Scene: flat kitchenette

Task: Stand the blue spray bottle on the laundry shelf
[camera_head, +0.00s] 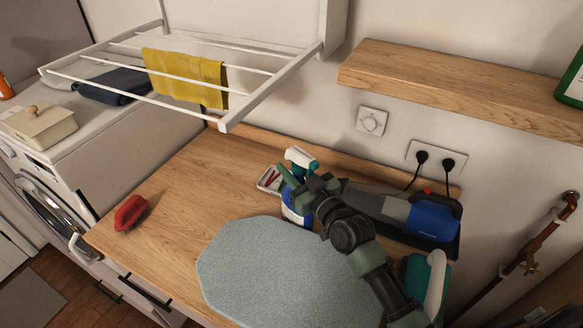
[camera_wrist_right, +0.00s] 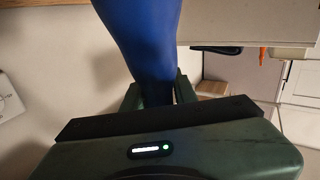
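The blue spray bottle (camera_head: 292,212) stands upright on the wooden counter, with a white and teal spray head (camera_head: 301,158). My right gripper (camera_head: 298,186) reaches it from the front right and hides part of its body. In the right wrist view the blue body (camera_wrist_right: 143,35) runs between the two fingers (camera_wrist_right: 158,92), which sit close against both sides. The laundry shelf (camera_head: 440,83) is the wooden board on the wall at the upper right, and its left part is bare. My left gripper is not in view.
A green bottle (camera_head: 573,82) stands at the shelf's right end. A handheld vacuum (camera_head: 405,214) lies right of the spray bottle, behind my arm. A grey mat (camera_head: 240,265) lies in front. A drying rack (camera_head: 270,95) with a yellow cloth (camera_head: 185,77) juts out at upper left.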

